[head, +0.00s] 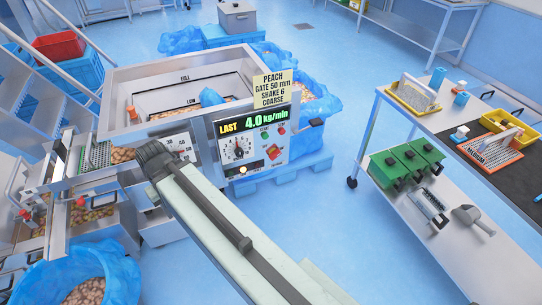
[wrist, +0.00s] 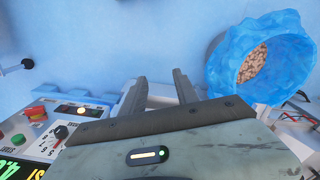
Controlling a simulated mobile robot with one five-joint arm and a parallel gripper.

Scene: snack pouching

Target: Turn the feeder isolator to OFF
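The control panel (head: 248,143) on the machine front has a lit display reading LAST 4.0 kg/min. On it, a red rotary switch on a yellow plate (head: 274,152) looks like the isolator; its label and setting are too small to read. A dial (head: 237,150) sits left of it, with a green and a red button above. The panel also shows at the left edge of the wrist view (wrist: 45,135), with a red control (wrist: 36,113). My gripper (wrist: 159,86) is open and empty, its fingers apart and right of the panel. In the head view its fingers are hidden.
A hopper (head: 125,75) with a setting card (head: 273,88) stands above the panel. A blue-lined bin of nuggets (wrist: 268,60) is right of my fingers. A trolley (head: 400,130) with green boxes (head: 408,160) stands right, with open floor (head: 300,210) between.

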